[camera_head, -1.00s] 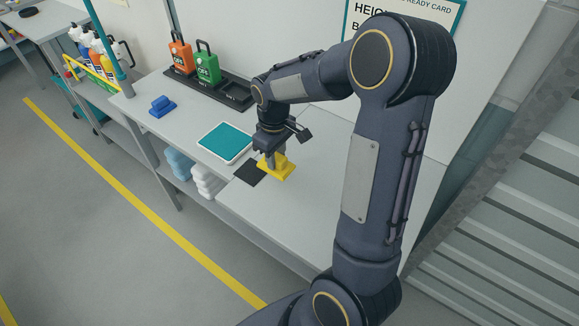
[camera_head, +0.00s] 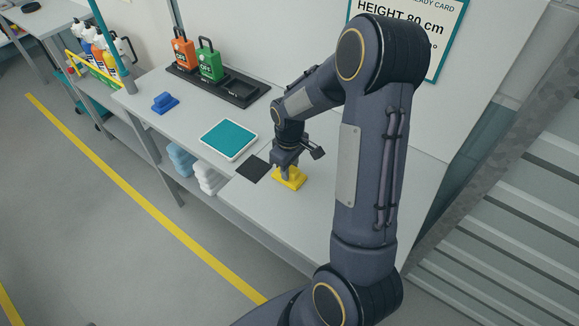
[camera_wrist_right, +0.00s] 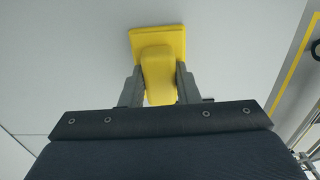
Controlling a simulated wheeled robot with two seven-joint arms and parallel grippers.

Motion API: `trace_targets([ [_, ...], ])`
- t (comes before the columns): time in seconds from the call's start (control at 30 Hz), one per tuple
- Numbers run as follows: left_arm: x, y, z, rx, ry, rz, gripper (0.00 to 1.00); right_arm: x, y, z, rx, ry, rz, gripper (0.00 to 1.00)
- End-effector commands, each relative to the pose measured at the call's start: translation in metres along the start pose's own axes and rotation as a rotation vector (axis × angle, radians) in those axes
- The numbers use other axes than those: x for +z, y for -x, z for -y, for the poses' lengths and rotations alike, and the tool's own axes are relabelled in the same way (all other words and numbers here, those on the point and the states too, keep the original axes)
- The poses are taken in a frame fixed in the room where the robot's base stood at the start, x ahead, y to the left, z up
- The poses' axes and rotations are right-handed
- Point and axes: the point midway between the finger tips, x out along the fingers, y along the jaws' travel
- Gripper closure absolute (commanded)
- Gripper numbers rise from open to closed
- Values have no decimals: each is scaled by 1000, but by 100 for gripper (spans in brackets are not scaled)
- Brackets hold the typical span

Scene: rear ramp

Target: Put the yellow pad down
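The yellow pad (camera_head: 289,180), a flat base with a raised grip, is at the right part of the bench, just right of a black square (camera_head: 253,168). My right gripper (camera_head: 287,171) points down over it. In the right wrist view the two fingers (camera_wrist_right: 160,88) lie on either side of the raised grip of the yellow pad (camera_wrist_right: 157,42), close against it. The pad looks level and at or just above the bench top; I cannot tell if it touches. My left gripper is not in view.
A white-rimmed teal tray (camera_head: 229,140) and a blue pad (camera_head: 165,103) lie further left on the bench (camera_head: 200,110). Orange (camera_head: 184,50) and green (camera_head: 209,64) containers stand in a black rack (camera_head: 240,91) by the wall. The bench right of the yellow pad is clear.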

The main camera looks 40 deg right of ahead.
Motion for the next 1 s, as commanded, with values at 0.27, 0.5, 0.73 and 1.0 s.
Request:
trace_targets([
  [0.27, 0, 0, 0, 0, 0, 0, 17, 0, 0, 0, 0, 0, 0, 50],
  [0.5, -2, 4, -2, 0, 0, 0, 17, 0, 5, 0, 0, 0, 0, 50],
  [0.73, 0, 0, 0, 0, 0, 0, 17, -1, 40, -1, 3, 0, -7, 50],
  [1.0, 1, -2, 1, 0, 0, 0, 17, -1, 96, 0, 1, 1, -5, 50],
])
